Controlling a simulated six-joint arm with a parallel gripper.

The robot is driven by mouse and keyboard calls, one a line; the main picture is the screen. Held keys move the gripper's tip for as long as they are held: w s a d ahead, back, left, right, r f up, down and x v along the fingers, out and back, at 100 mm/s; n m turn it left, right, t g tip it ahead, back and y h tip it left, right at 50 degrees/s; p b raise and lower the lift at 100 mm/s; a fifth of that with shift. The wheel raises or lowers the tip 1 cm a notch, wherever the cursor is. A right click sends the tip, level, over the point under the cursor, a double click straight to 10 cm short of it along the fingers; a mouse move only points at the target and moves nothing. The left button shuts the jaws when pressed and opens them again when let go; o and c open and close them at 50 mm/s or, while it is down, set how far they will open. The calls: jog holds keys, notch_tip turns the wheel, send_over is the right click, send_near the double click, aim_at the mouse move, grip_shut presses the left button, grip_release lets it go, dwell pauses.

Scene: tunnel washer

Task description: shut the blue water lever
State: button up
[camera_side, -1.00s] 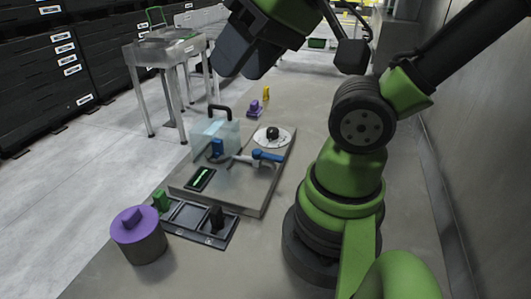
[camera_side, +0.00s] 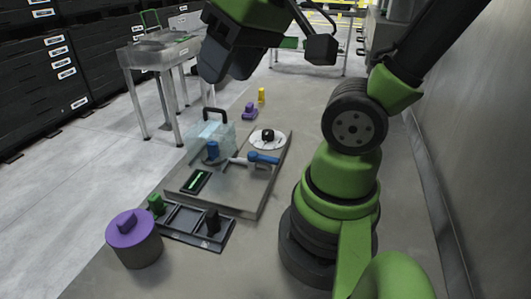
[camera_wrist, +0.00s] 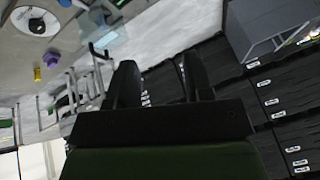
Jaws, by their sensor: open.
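The blue water lever (camera_side: 264,158) sits on a pale pipe (camera_side: 240,162) on top of the grey machine block (camera_side: 235,197), and appears to lie roughly along the pipe. My gripper (camera_side: 225,68) is high above and behind the block in the side view, well apart from the lever. In the wrist view my gripper (camera_wrist: 160,82) has its two dark fingers spread, with nothing between them. A small blue part (camera_wrist: 65,3) at the top edge there may be the lever, but it is cut off.
A clear box with a black handle (camera_side: 214,112) covers a blue knob (camera_side: 212,151). Beside these are a white dial (camera_side: 267,140), a green-lit display (camera_side: 196,181), a black tray (camera_side: 190,221), a purple-topped canister (camera_side: 133,240) and a purple piece (camera_side: 250,110). A metal table (camera_side: 165,55) stands behind.

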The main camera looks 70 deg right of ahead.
jog(key=w+d+f+n+g+h, duration=0.1)
jog(key=w+d+f+g, duration=0.1)
jog(key=d+f+g, duration=0.15)
jog(key=w+d+f+g+h, duration=0.1)
jog(key=w+d+f+g, duration=0.15)
jog(key=d, duration=0.25)
jog(key=n+g+y, duration=0.1)
jog(key=n+g, duration=0.1)
jog(key=g, duration=0.2)
send_near(270, 158)
jog(key=x, duration=0.8)
jog(key=shift+s+f, duration=0.1)
jog(key=shift+f, duration=0.1)
jog(key=shift+c, duration=0.2)
grip_shut()
